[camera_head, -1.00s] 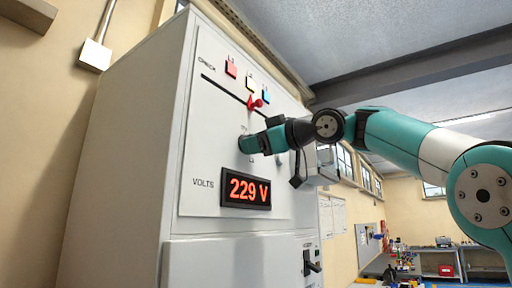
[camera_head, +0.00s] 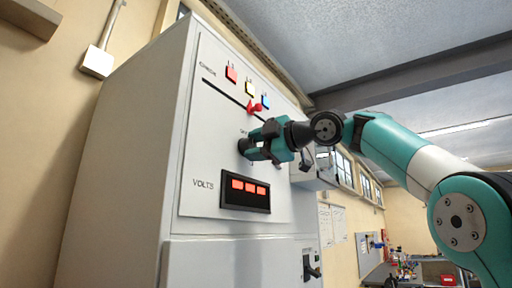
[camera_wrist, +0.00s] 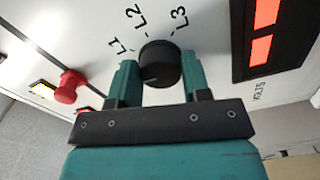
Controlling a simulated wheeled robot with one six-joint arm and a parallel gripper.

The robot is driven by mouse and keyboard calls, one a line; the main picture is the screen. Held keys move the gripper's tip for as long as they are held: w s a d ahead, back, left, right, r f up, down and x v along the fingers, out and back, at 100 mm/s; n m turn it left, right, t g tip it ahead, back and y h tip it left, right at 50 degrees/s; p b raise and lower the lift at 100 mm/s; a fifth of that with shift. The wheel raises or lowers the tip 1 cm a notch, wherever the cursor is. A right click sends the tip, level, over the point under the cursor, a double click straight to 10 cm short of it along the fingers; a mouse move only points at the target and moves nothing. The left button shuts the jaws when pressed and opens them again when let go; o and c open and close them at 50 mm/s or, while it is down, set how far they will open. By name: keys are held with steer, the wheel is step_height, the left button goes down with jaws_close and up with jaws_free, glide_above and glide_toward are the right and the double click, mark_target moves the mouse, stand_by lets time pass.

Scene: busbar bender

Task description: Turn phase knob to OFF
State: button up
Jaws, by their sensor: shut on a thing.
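The phase knob (camera_wrist: 160,60) is a round black dial on the white cabinet panel, with L1, L2 and L3 printed around it. A short pale mark shows near its lower edge in the wrist view; I see no OFF label. My teal gripper (camera_wrist: 158,72) has its two fingers on either side of the knob and is shut on it. In the head view my gripper (camera_head: 252,147) reaches the panel from the right and largely hides the knob. The VOLTS display (camera_head: 245,194) shows red blocks like dashes, no number.
Above the knob are a red slider handle (camera_head: 255,107) in a slot and red, yellow and blue check lamps (camera_head: 249,88). A black lower switch (camera_head: 311,266) sits on the cabinet (camera_head: 125,160). A grey box juts out behind my wrist.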

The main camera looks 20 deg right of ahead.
steer(key=shift+w+f+n, duration=0.1)
steer(key=shift+n, duration=0.3)
steer(key=o, duration=0.9)
